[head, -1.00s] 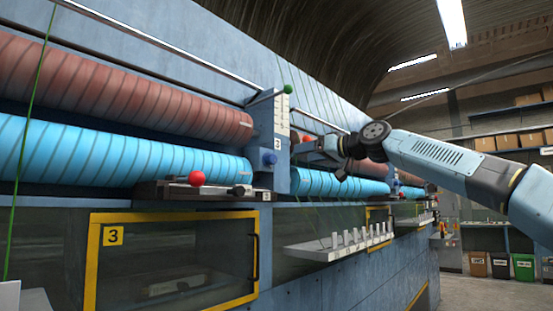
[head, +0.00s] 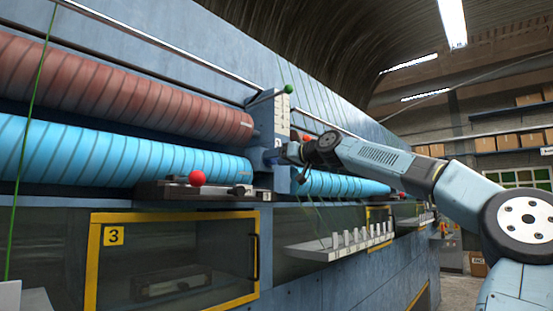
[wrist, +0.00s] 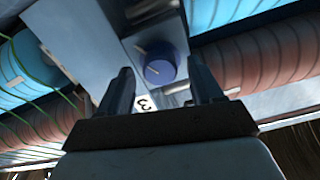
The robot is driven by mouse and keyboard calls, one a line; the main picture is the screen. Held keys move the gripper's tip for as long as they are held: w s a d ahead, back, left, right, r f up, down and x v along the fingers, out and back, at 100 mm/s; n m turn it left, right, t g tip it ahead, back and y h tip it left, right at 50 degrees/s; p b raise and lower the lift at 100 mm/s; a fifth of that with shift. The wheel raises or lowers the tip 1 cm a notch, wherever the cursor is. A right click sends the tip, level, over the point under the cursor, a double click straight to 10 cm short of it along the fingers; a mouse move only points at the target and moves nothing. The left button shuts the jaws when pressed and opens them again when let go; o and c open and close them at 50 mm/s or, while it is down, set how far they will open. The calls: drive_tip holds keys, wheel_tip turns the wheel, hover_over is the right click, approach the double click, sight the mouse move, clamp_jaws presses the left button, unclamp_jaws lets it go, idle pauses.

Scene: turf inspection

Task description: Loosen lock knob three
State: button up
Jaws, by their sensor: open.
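Lock knob three (wrist: 160,66) is a round blue knob with a pale index mark, on a grey-blue post face. In the wrist view it sits between and beyond the fingertips of my gripper (wrist: 162,78). The fingers are apart, with nothing between them that I can see held; whether they touch the knob I cannot tell. An upside-down label "3" (wrist: 143,102) shows between the fingers. In the head view my gripper (head: 284,156) is at the post (head: 267,115), and it mostly hides the knob.
Red rollers (head: 110,90) and blue rollers (head: 100,150) run left of the post. A ledge with a red ball knob (head: 197,178) is below. A white shelf with several pegs (head: 315,252) juts out lower right. A window marked 3 (head: 113,236) is beneath.

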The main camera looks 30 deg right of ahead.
drive_tip(key=shift+w+a, duration=0.2)
drive_tip(key=shift+w, duration=0.35)
